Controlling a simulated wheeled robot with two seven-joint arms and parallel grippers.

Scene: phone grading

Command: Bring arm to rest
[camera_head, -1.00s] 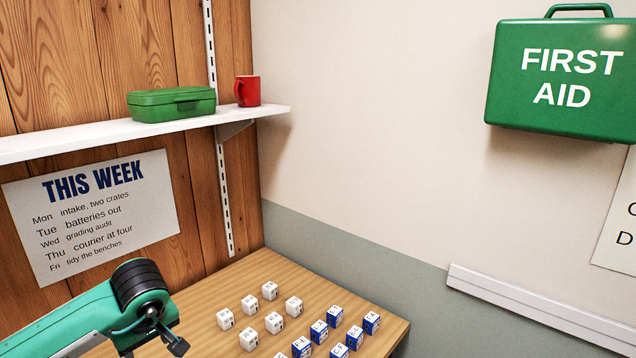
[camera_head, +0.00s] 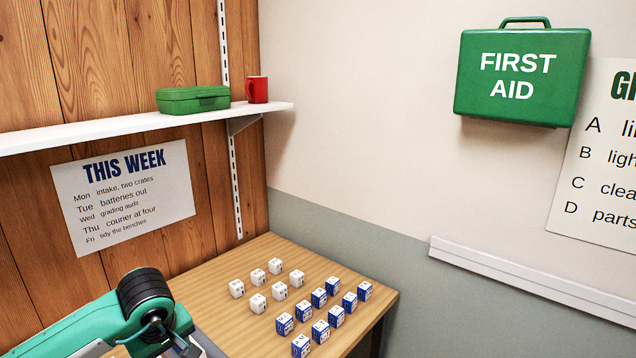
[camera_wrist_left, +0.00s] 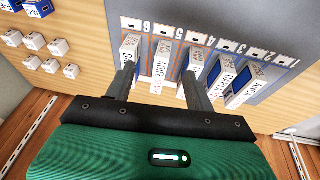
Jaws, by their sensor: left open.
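In the head view my left arm (camera_head: 145,310) reaches in from the lower left, over the left side of the wooden bench. Its gripper is mostly cut off by the bottom edge there. In the left wrist view my left gripper (camera_wrist_left: 160,80) has its two fingers spread apart. Several upright white boxes or cards with printed labels (camera_wrist_left: 163,66) stand on a grey panel with numbered places near the fingers. I cannot tell whether the fingers touch any of them. My right gripper is in neither view.
White cubes (camera_head: 257,303) and blue-and-white boxes (camera_head: 285,324) stand in rows on the bench (camera_head: 225,270). A shelf (camera_head: 110,133) above holds a green case (camera_head: 193,100) and red mug (camera_head: 257,90). A first-aid box (camera_head: 520,75) hangs on the wall.

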